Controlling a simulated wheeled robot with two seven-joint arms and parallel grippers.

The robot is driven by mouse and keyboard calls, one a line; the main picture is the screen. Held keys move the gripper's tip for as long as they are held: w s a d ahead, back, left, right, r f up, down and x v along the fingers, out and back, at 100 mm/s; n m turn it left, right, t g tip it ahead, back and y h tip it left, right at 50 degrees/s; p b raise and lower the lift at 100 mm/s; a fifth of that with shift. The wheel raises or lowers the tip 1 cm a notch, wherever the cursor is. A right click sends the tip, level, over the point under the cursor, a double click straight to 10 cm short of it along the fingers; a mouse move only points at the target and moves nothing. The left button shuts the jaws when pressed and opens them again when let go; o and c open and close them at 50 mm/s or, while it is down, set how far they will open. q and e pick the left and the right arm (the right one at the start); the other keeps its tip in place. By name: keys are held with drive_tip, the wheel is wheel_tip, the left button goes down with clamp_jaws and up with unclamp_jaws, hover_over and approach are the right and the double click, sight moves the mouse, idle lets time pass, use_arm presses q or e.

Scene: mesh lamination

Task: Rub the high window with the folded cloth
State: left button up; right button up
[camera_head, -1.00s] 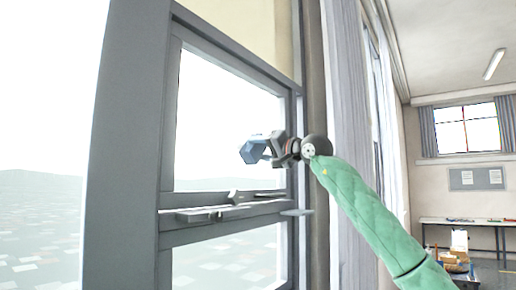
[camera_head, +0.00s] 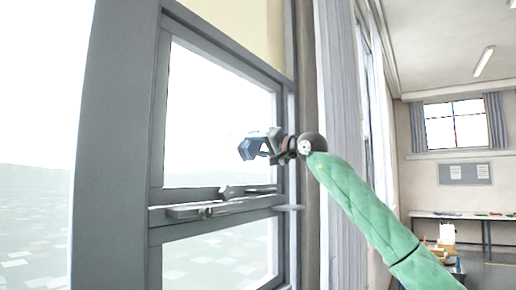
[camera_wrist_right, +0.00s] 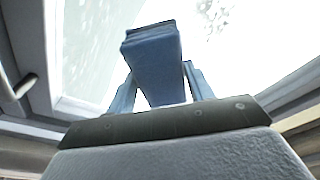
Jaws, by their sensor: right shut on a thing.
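The high window (camera_head: 220,110) has a grey frame and a bright pane, and fills the left half of the head view. My right gripper (camera_head: 252,148) is in front of the upper pane, above the sill rail. In the right wrist view the right gripper (camera_wrist_right: 158,95) is shut on the folded cloth (camera_wrist_right: 152,60), a blue block-like bundle between its fingers. The pane (camera_wrist_right: 95,50) lies beyond the cloth there; I cannot tell whether the cloth touches it. My left gripper is not in view.
A window latch and rail (camera_head: 215,205) jut out below my gripper. A grey curtain (camera_head: 343,150) hangs right of the window. Further back stand a table (camera_head: 450,215) with small items and a cart with boxes (camera_head: 446,236).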

sight(250, 145)
drive_tip(key=shift+s+a+b, duration=1)
drive_tip(key=shift+s+a, duration=0.05)
drive_tip(key=shift+s, duration=0.3)
drive_tip(key=shift+s, duration=0.1)
